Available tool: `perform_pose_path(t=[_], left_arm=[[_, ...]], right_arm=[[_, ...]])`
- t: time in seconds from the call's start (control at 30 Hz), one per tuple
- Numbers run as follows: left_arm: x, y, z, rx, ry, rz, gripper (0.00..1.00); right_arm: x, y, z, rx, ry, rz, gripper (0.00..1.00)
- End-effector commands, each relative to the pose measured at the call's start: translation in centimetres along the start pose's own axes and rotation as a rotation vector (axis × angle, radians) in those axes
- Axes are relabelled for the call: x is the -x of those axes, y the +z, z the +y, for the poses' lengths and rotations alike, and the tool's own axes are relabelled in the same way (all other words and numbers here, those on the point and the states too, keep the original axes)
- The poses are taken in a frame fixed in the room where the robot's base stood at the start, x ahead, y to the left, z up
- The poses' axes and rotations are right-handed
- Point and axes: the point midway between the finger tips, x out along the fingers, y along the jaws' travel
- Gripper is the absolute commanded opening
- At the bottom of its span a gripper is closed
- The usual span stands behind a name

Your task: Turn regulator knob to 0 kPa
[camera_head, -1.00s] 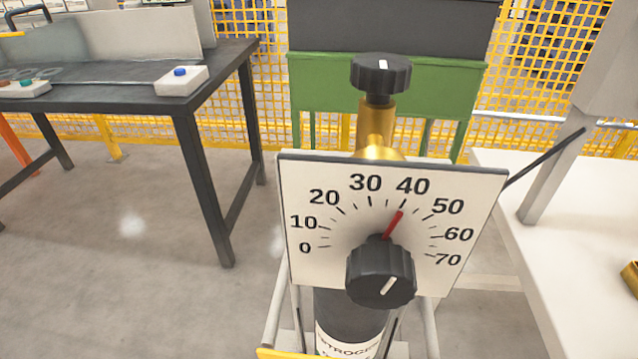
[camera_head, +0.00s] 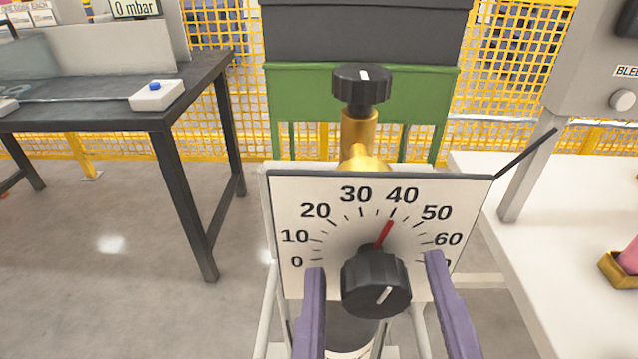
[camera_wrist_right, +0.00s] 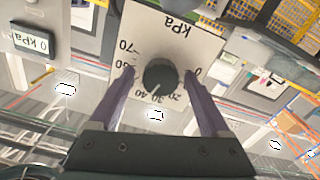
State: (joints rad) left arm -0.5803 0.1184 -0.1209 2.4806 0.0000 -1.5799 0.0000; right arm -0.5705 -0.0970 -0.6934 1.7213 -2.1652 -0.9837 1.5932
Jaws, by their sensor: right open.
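The black regulator knob (camera_head: 376,284) sits low on a white dial plate (camera_head: 290,210) marked 0 to 70; its white line points up and to the right. The red needle (camera_head: 384,235) points just below 40. My right gripper (camera_head: 372,270) is open, with one purple finger on each side of the knob and a visible gap to each. In the right wrist view the knob (camera_wrist_right: 160,75) shows between the two fingers (camera_wrist_right: 162,80), with the plate marked kPa upside down. My left gripper is not in view.
A second black knob (camera_head: 362,85) tops the brass valve (camera_head: 360,135) above the plate. A dark table (camera_head: 95,118) with a blue-button box (camera_head: 157,95) stands left. A white table (camera_head: 530,260) stands right. A green stand (camera_head: 300,95) and yellow mesh fence are behind.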

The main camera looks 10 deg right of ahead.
Motion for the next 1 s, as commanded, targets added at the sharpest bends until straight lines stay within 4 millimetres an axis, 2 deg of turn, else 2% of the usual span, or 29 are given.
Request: perform_pose_path(t=[0.17,0.87,1.0], left_arm=[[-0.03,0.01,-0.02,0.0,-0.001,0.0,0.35],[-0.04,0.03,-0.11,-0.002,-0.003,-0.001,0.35],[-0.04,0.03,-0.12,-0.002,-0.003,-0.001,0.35]], right_arm=[[0.0,0.03,-0.02,0.0,0.0,0.0,0.81],[0.04,0.02,0.01,0.0,0.001,0.0,0.02],[0.04,0.02,0.01,0.001,0.001,0.0,0.0]])
